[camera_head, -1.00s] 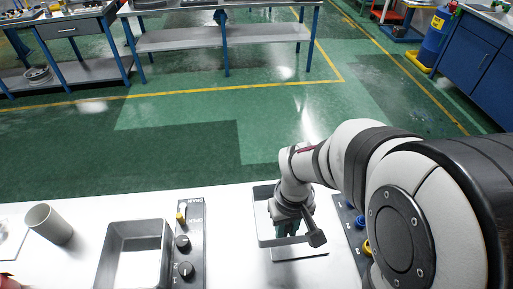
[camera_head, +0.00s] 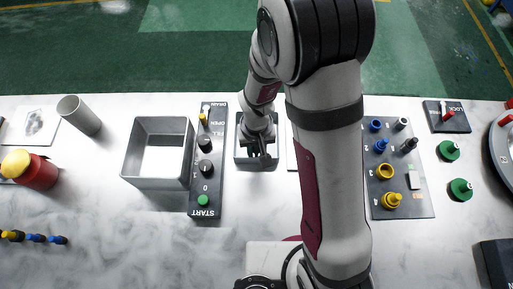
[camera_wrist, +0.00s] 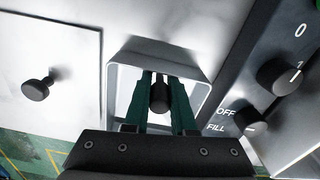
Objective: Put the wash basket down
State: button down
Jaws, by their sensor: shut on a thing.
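The wash basket is a small grey open rectangular box (camera_head: 239,153) just right of the control panel in the head view. Its pale rim (camera_wrist: 113,95) surrounds my fingers in the wrist view. My gripper (camera_head: 257,150) points down into it. The green fingers (camera_wrist: 160,85) are shut on the basket's dark upright handle (camera_wrist: 159,97). The arm hides part of the basket from the head camera. I cannot tell whether its bottom touches the table.
An open steel tank (camera_head: 160,186) stands left of the control panel (camera_head: 207,180) with its dark knobs. A white plate (camera_head: 293,155) lies right of the basket; a dark knob (camera_wrist: 37,89) stands on it. A pegged panel (camera_head: 398,180) is further right.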

jog(key=c, duration=0.7)
grip_release()
jog(key=shift+c, duration=0.2)
jog(key=shift+r, duration=0.25)
notch_tip(320, 180, up, 11)
jog(key=shift+r, duration=0.2)
jog(key=s+d+r+m+y, duration=0.1)
jog(key=s+d+r+m, duration=0.2)
jog(key=s, duration=0.5)
jog(key=s+d+r+m, duration=0.4)
jog(key=s+r, duration=0.1)
jog(key=s, duration=0.3)
jog(key=shift+y, duration=0.4)
